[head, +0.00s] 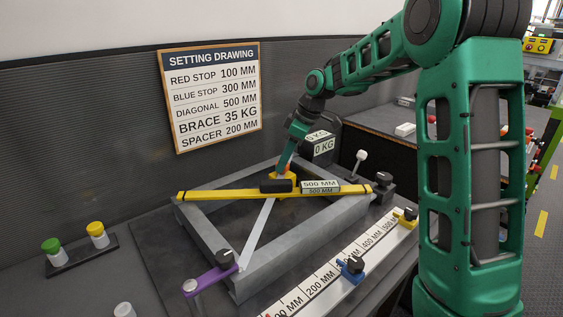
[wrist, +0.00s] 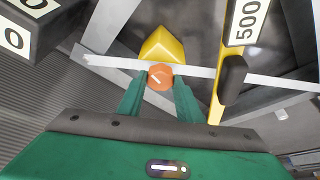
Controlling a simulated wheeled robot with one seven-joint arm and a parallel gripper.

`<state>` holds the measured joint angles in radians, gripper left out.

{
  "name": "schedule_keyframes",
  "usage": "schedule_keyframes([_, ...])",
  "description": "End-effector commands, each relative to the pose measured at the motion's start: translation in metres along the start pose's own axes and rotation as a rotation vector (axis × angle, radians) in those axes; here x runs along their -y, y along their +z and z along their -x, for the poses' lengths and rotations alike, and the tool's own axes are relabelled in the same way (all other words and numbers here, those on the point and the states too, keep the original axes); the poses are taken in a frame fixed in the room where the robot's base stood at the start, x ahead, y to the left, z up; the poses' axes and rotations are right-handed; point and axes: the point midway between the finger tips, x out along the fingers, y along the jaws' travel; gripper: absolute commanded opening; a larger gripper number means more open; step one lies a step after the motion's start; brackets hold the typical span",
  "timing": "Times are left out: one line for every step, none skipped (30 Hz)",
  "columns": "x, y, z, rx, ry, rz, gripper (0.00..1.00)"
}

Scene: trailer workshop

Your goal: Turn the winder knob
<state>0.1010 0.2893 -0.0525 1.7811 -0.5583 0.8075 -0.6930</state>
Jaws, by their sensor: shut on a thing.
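The orange knob (wrist: 160,77), which I take for the winder knob, has a white pointer mark and sits by a yellow housing (wrist: 163,46) on a pale flat strip (wrist: 195,69). My gripper (wrist: 161,84) is shut on this knob, a finger at either side. In the head view my gripper (head: 285,166) reaches down to the far side of the frame, and the yellow housing (head: 283,184) shows beneath it. The knob is mostly hidden there. A dark box (head: 322,146) behind reads 0 KG.
A yellow bar (head: 222,195) with a 500 MM label crosses the grey frame (head: 335,223). A purple arm (head: 208,279) with a black knob holds the front corner. A ruler (head: 330,274) carries blue (head: 350,269) and yellow stops. A setting drawing (head: 212,96) reads BRACE 35 KG.

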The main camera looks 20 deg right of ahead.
Motion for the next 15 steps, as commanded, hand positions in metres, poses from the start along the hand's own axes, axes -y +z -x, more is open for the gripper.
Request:
schedule_keyframes([0.0024,0.0006,0.0002,0.003,0.012,-0.035,0.1])
schedule_keyframes([0.0027,0.0003,0.0003,0.002,0.022,-0.059,0.1])
schedule_keyframes([0.0032,0.0001,0.0003,0.002,0.037,-0.091,0.1])
schedule_keyframes([0.0036,0.0002,0.0002,0.003,0.047,-0.118,0.1])
schedule_keyframes([0.0038,0.0001,0.0002,0.003,0.058,-0.144,0.1])
schedule_keyframes([0.0038,0.0002,0.0001,0.003,0.073,-0.179,0.1])
schedule_keyframes([0.0043,0.0002,0.0,0.003,0.083,-0.206,0.1])
schedule_keyframes([0.0046,0.0003,0.0,0.004,0.094,-0.233,0.1])
schedule_keyframes([0.0048,-0.0003,0.0001,0.003,0.109,-0.267,0.1])
schedule_keyframes([0.0051,-0.0005,-0.0001,0.003,0.12,-0.293,0.1])
schedule_keyframes([0.0053,0.0,-0.0004,0.004,0.131,-0.321,0.1])
schedule_keyframes([0.0057,0.0001,-0.0005,0.004,0.145,-0.356,0.1])
schedule_keyframes([0.0057,-0.0001,-0.0004,0.004,0.156,-0.381,0.1])
schedule_keyframes([0.0058,-0.0004,-0.0003,0.004,0.167,-0.406,0.1])
schedule_keyframes([0.0061,-0.0006,-0.0003,0.004,0.181,-0.44,0.1])
